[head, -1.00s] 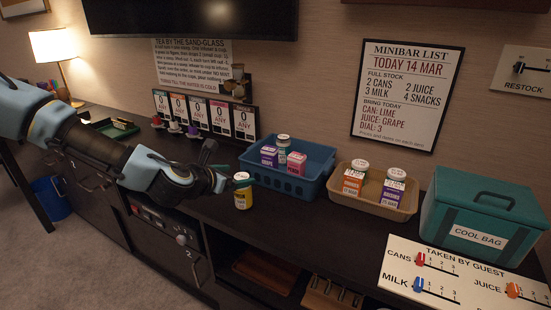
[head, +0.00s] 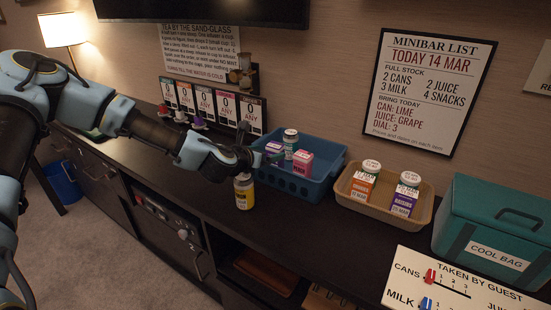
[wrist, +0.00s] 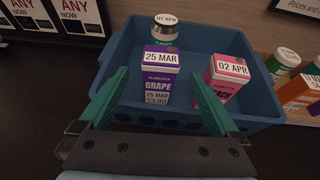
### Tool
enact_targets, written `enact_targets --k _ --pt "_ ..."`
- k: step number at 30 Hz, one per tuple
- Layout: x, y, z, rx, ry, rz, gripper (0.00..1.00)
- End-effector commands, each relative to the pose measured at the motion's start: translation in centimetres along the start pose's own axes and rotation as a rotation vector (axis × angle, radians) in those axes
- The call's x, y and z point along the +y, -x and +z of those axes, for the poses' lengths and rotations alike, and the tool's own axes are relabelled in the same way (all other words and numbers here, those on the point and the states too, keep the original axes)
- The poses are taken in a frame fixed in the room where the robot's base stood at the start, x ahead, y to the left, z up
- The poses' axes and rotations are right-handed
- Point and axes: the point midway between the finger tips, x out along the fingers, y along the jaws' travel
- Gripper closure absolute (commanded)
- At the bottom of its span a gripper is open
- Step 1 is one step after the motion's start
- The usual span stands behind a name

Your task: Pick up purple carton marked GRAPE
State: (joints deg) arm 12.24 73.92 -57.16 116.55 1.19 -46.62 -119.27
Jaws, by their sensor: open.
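The purple GRAPE carton (wrist: 159,77) stands upright in the blue basket (wrist: 267,115), with a white top dated 25 MAR. It also shows in the head view (head: 273,149), partly hidden by my gripper. My gripper (wrist: 158,92) is open, its two green fingers spread on either side of the carton's lower front in the wrist view. I cannot tell whether the fingertips are level with the carton or short of it. In the head view my gripper (head: 254,157) is at the basket's left front edge.
A pink PEACH carton (wrist: 225,76) stands right of the GRAPE carton, and a white-lidded jar (wrist: 165,33) stands behind it. A yellow jar (head: 244,192) stands before the basket. A tan tray (head: 340,190) holding cartons and jars is to the right, then the cool bag (head: 490,235).

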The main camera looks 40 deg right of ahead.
Motion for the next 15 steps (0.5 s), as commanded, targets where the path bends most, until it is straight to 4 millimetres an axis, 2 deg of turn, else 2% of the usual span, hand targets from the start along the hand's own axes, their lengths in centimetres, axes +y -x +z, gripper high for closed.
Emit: enact_targets --k 3,7,15 --pt "-0.1 -1.9 0.2 0.001 -0.002 0.0 0.03" --pt "-0.1 -3.6 0.1 0.0 -0.002 -0.001 0.03" --pt "0.0 -4.2 0.0 0.001 -0.001 0.0 0.03"
